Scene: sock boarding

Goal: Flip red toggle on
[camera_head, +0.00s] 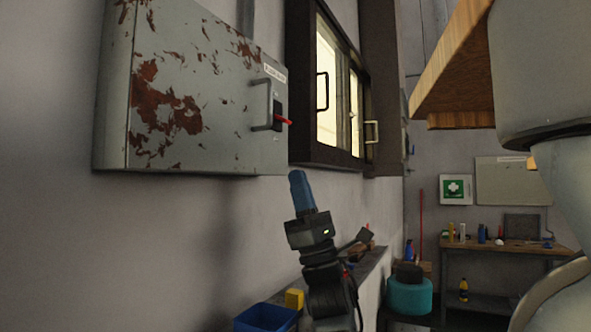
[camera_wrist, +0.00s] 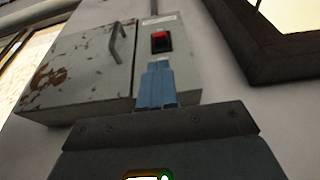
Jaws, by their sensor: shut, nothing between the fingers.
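The red toggle (camera_head: 285,121) sits on a black switch plate on the right side of a grey, rust-patched metal box (camera_head: 190,85) on the left wall. In the head view it sticks out to the right. In the wrist view the red toggle (camera_wrist: 159,35) shows on its black plate, right of the box door. My gripper (camera_head: 297,177) has blue fingers, is shut and empty, and points up below the toggle, apart from it in the head view. In the wrist view the fingertips (camera_wrist: 158,64) appear just below the switch plate.
A dark-framed window (camera_head: 300,70) with handles is right of the box. A door handle (camera_head: 262,103) stands out beside the toggle. A wooden board (camera_head: 460,60) hangs at upper right. A blue bin (camera_head: 266,317) and a yellow block (camera_head: 294,299) are below.

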